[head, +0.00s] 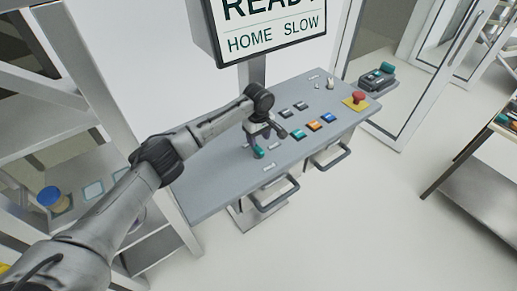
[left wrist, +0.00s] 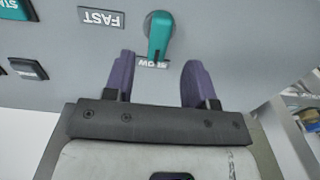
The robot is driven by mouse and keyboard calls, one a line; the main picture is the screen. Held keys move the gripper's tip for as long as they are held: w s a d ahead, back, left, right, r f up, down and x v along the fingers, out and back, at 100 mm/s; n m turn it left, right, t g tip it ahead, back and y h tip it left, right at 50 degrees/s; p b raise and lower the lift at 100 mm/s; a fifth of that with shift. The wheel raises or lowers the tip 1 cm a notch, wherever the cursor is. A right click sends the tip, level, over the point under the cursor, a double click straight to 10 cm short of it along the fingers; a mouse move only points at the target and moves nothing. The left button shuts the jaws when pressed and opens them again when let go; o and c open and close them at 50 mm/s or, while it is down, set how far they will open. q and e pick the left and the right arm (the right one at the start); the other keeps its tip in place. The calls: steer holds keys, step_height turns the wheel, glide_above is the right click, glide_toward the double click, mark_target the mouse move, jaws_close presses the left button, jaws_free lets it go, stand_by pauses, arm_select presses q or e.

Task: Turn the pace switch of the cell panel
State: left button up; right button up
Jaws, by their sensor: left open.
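The cell panel (head: 222,183) is a grey sloped desk in the head view. Its pace switch (head: 258,152) is a teal knob near the panel's left part. In the left wrist view the teal switch (left wrist: 160,38) has its lever pointing at the SLOW label (left wrist: 153,64); the FAST label (left wrist: 101,18) is beside it. My left gripper (head: 267,137) is at the switch. In the wrist view its purple fingers (left wrist: 158,62) are apart, with the lever's tip lined up between them; contact does not show. My right gripper is not in view.
A screen (head: 270,30) above the panel reads HOME SLOW. Several coloured buttons (head: 312,126) and a red emergency stop (head: 358,97) lie to the right. Handles (head: 275,194) stick out from the panel's front. A shelf rack (head: 95,120) stands at left; open floor lies in front.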

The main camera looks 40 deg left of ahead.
mark_target(258, 148)
arm_select(q)
steer(key=shift+f, duration=3.05)
steer(key=shift+c, duration=0.3)
